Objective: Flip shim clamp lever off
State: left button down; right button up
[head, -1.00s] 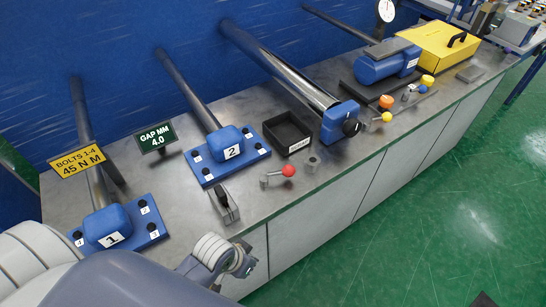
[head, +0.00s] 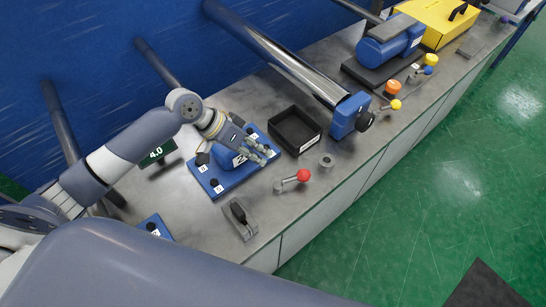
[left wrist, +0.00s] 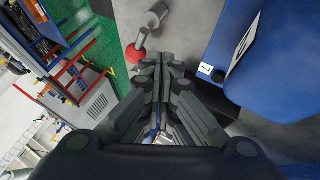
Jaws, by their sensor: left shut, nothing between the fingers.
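A lever with a red ball knob (head: 303,175) stands on the metal bench, its grey stem pointing left to a small post. The red knob also shows in the left wrist view (left wrist: 135,53), beside and beyond my fingertips. A black-handled clamp (head: 239,214) sits nearer the front edge. No label shows which lever is the shim clamp's. My right gripper is not in view.
A black open tray (head: 297,132) lies behind the red lever, and a small grey ring (head: 327,160) is right of it. Levers with yellow (head: 396,104) and blue (head: 428,71) knobs stand farther right. Bare bench (head: 200,215) lies left of the black-handled clamp.

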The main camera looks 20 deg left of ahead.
pick_arm(q)
jog(key=d+f+p, duration=0.1)
jog(key=d+f, duration=0.1)
jog(key=d+f+p, duration=0.1)
jog(key=d, duration=0.1)
jog(key=shift+w+d+f, duration=0.2)
jog(key=shift+d+f, duration=0.15)
jog(key=x, duration=0.3)
jog(key=shift+w+f+p, duration=0.15)
jog(key=shift+f+p, duration=0.1)
jog(key=shift+p, duration=0.1)
jog(key=shift+d+f, duration=0.3)
jog(key=shift+f, duration=0.05)
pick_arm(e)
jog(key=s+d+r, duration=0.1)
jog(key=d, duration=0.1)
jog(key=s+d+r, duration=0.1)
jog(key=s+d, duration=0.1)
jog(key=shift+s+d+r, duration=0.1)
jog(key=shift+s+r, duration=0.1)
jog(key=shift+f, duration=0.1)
